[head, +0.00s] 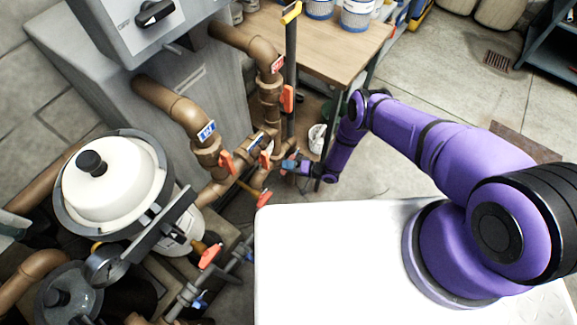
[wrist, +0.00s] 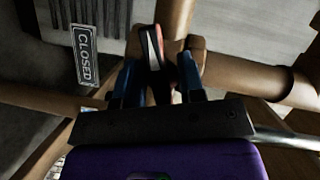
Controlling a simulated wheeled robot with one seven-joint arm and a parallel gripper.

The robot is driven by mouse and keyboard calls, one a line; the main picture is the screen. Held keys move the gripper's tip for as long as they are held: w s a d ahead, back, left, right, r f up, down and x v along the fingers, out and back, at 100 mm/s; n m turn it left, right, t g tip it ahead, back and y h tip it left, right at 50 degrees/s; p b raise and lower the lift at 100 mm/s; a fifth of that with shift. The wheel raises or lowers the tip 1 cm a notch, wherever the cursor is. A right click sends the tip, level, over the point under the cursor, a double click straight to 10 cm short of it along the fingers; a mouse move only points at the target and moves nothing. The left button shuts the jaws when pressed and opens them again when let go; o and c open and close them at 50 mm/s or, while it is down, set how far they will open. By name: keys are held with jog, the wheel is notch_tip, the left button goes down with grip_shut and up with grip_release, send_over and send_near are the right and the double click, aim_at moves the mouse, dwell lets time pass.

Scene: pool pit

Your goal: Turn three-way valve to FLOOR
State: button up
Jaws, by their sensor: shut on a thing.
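The valve handle (wrist: 154,58) is a dark lever with a pale stripe and a red edge, standing up between my fingers in the wrist view. My gripper (wrist: 158,90) has blue fingers on both sides of it and is shut on it. In the head view my gripper (head: 288,165) is at the brown pipe junction, beside an orange handle (head: 266,154) low between the two upright pipes. Its fingertips are too small there to show the contact. A tag reading CLOSED (wrist: 84,54) hangs left of the handle in the wrist view. I cannot read a FLOOR mark.
Other orange handles (head: 287,98) sit on nearby pipes, one at the lower left (head: 210,256). A white-lidded filter housing (head: 112,180) stands at left. A grey heater cabinet (head: 150,30) and a wooden table (head: 330,45) are behind. The floor (head: 430,80) at upper right is mostly clear.

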jog(key=o, duration=0.6)
jog(key=shift+c, duration=0.2)
jog(key=shift+d, duration=0.15)
jog(key=v, duration=1)
jog(key=shift+d, duration=0.3)
jog(key=shift+s+f, duration=0.1)
jog(key=shift+c, duration=0.4)
